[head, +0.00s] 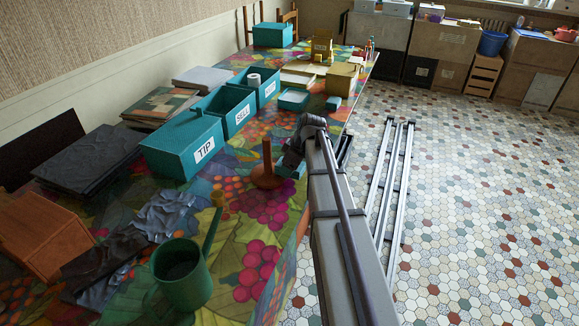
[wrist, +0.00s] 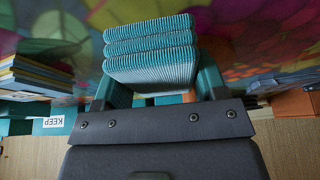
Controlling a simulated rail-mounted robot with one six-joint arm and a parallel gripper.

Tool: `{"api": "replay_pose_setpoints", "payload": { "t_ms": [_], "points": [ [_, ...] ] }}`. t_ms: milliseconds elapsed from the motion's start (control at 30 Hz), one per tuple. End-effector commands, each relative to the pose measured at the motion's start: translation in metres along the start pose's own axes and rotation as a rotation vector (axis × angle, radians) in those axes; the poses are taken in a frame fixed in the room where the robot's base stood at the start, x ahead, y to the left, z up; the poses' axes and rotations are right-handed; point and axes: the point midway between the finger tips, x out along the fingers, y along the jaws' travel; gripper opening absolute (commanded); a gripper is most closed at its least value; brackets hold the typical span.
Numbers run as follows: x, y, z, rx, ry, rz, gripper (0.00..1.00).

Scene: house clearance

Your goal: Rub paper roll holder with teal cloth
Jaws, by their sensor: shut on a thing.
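The paper roll holder (head: 266,172), a reddish-brown wooden disc base with an upright post, stands on the patterned tabletop in the head view. My gripper (wrist: 158,86) is shut on the folded teal cloth (wrist: 150,48), a ribbed stack of layers between its fingers in the wrist view. In the head view my gripper is just right of the holder, its fingers mostly hidden by my arm. A bit of teal shows there beside the base; I cannot tell whether cloth and holder touch. An orange-brown piece (wrist: 297,103) at the wrist view's right edge cannot be surely identified.
Teal bins marked TIP (head: 180,155), SELL and KEEP stand behind the holder. A teal tray (head: 293,99) and boxes stand farther along. The table's right edge runs under my arm.

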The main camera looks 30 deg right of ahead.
Motion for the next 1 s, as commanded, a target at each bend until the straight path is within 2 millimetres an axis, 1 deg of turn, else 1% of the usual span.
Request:
{"api": "replay_pose_setpoints", "payload": {
  "t_ms": [200, 467, 633, 867, 1000],
  "points": [
    [0.001, 0.011, 0.0, 0.0, 0.0, 0.0, 0.47],
    [0.001, 0.011, 0.0, 0.0, 0.0, 0.0, 0.47],
    [0.001, 0.008, 0.001, 0.0, 0.0, 0.0, 0.47],
    [0.001, -0.003, 0.001, 0.0, 0.0, -0.001, 0.47],
    [0.001, -0.005, 0.0, 0.0, 0.0, 0.0, 0.47]
  ]
}}
